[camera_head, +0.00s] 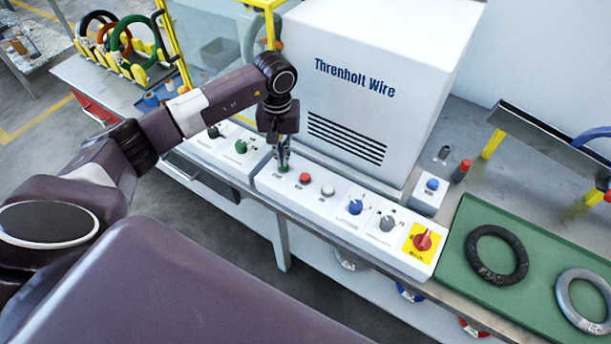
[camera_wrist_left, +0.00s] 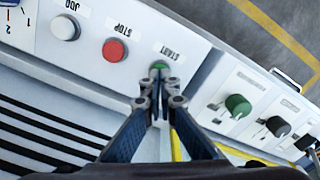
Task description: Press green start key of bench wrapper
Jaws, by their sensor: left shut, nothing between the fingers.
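The bench wrapper (camera_head: 370,60) is a white cabinet marked "Threnholt Wire" with a white control panel along its front. The green start key (camera_head: 283,168) sits at the left end of the panel's key row, directly under my left gripper (camera_head: 283,150). In the left wrist view the green key (camera_wrist_left: 159,65), labelled START, shows just beyond the closed fingertips (camera_wrist_left: 160,102). My left gripper is shut and empty, pointing down at the key. I cannot tell whether the fingertips touch it. My right gripper is not in view.
A red STOP key (camera_head: 305,178) and a white JOG key (camera_head: 327,190) sit right of the start key. Several knobs, including a red switch on yellow (camera_head: 423,241), follow. A green mat (camera_head: 462,232) with coils lies at right. A green knob (camera_head: 241,147) is at left.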

